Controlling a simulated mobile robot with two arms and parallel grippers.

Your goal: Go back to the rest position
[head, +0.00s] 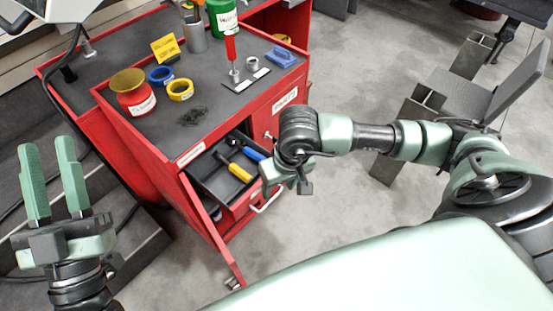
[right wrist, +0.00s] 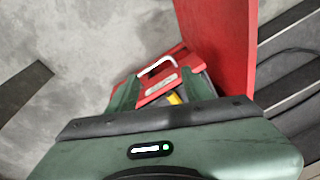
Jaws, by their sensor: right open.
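My left gripper (head: 46,146) is at the lower left in the head view, fingers pointing up with a gap between them. It is open, empty and apart from the red cabinet. My right gripper (head: 284,186) hangs beside the cabinet's open drawer (head: 207,181) in the head view, partly hidden by its own wrist. In the right wrist view its two green fingers (right wrist: 160,90) stand apart with nothing held. Beyond them show the red drawer front with a white handle (right wrist: 158,67) and a yellow handle (right wrist: 174,98).
The red cabinet (head: 232,128) carries a red pot (head: 133,98), tape rings (head: 180,90) and a red-handled tool (head: 231,55). Yellow- and blue-handled tools lie in the drawer. A red door (right wrist: 222,40) stands close to my right gripper.

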